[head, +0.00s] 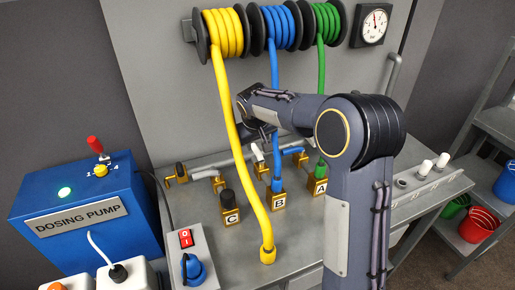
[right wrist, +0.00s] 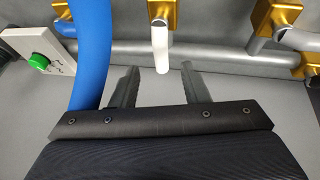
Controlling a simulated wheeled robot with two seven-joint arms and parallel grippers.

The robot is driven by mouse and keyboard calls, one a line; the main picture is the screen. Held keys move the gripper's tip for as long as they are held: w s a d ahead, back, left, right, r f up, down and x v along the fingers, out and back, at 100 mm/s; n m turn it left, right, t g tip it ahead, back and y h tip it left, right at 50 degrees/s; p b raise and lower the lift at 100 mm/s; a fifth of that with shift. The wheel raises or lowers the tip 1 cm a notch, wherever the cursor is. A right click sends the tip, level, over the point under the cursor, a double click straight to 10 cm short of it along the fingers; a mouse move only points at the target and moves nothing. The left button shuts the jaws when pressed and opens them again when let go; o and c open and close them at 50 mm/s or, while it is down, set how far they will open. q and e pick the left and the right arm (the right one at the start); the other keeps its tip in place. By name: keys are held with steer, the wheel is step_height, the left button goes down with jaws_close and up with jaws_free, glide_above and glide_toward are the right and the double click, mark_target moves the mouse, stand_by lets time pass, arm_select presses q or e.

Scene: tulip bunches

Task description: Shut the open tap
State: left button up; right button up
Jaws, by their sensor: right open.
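Brass taps sit along a grey pipe at the back of the bench. The middle tap (head: 260,168), above outlet B, has a white lever (head: 257,152) pointing a different way from its neighbours. In the right wrist view this lever (right wrist: 160,48) stands across the pipe, while the lever of the tap (right wrist: 285,14) to its right lies sideways. My right gripper (right wrist: 158,86) is open. Its fingers are on either side of the white lever's lower end in that view; contact is not visible. In the head view my right gripper (head: 261,136) is partly hidden by my arm. My left gripper is not in view.
A blue hose (head: 277,160) runs down to block B, close beside my right gripper. A yellow hose (head: 240,135) hangs in front, and a green hose (head: 321,110) reaches block A. Block C (head: 230,213) has a black cap. A blue dosing pump (head: 85,215) stands left.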

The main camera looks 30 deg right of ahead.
mark_target(257, 151)
steer(key=x, duration=0.5)
steer(key=shift+w+f+p, duration=0.1)
steer(key=shift+f+p, duration=0.3)
jaws_close()
